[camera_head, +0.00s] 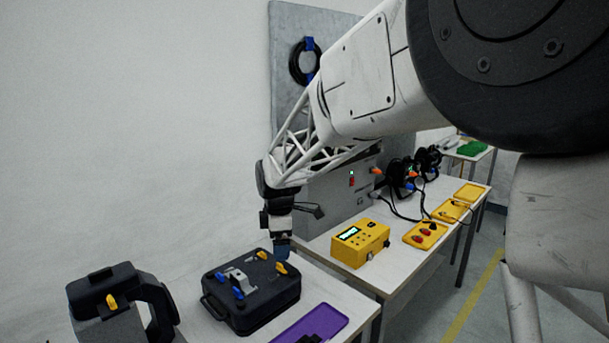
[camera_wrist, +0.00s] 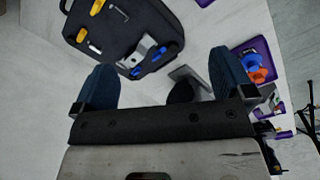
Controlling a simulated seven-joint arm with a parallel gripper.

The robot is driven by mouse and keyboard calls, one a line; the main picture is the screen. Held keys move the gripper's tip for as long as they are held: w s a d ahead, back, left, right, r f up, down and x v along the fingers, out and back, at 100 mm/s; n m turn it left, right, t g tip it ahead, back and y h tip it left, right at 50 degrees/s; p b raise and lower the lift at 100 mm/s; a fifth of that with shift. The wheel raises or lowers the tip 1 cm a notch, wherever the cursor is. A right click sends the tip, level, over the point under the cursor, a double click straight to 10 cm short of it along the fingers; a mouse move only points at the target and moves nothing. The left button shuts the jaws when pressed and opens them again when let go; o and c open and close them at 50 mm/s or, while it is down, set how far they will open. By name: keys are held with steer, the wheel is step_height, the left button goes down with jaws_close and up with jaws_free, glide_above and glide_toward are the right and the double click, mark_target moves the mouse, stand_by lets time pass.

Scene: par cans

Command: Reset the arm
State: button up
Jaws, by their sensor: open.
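My gripper (camera_head: 282,246) hangs at the end of my white arm, pointing down above the table near the back right corner of the black case. In the wrist view, the two blue fingertips of my gripper (camera_wrist: 165,85) are spread wide apart. I see nothing held between them. The tabletop and part of a dark object with a grey plate show between and below the fingers.
A black case (camera_head: 240,312) with yellow and blue parts lies on the near table beside a purple tray (camera_head: 328,318). A black device (camera_head: 105,290) stands at left. Farther right are a yellow box (camera_head: 360,244), a grey cabinet (camera_head: 330,210) and yellow trays (camera_head: 426,236).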

steer(key=s+d+r+m, duration=0.5)
steer(key=s+d+m, duration=0.1)
steer(key=s+d, duration=0.35)
steer(key=s+d+m, duration=0.4)
steer(key=s+d, duration=0.1)
steer(key=s, duration=0.4)
steer(key=s+d+m+t, duration=0.1)
steer(key=s+d+m, duration=0.4)
steer(key=s, duration=0.5)
steer(key=s+d+f+m+t, duration=0.1)
steer(key=s+d+m, duration=0.4)
steer(key=s, duration=0.4)
steer(key=shift+s+d, duration=0.35)
stand_by(0.5)
